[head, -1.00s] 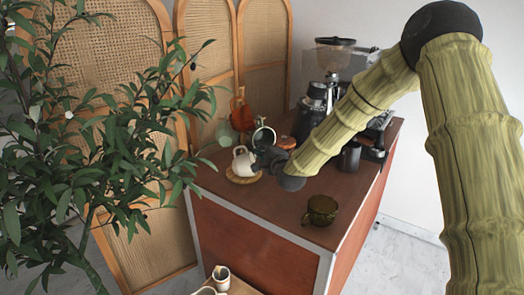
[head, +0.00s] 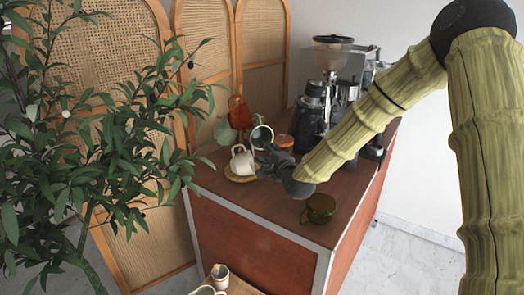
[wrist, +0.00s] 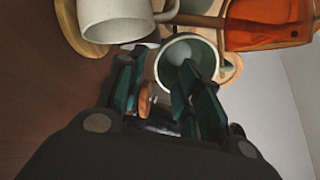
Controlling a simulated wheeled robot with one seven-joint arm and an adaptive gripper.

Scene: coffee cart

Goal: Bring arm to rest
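My gripper (head: 266,160) is low over the brown counter (head: 270,205), and its dark fingers stand apart in the wrist view (wrist: 160,85). A white mug (head: 241,160) stands on a round wooden coaster (head: 238,178), left of the gripper. My arm reaches down from the upper right.
An orange vessel (head: 239,112) stands behind the cups. A coffee grinder (head: 332,58) and dark machine parts (head: 311,108) fill the back right. An olive glass cup (head: 320,208) is near the front right edge. A leafy plant (head: 110,150) and woven screens (head: 262,60) border the left and back.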

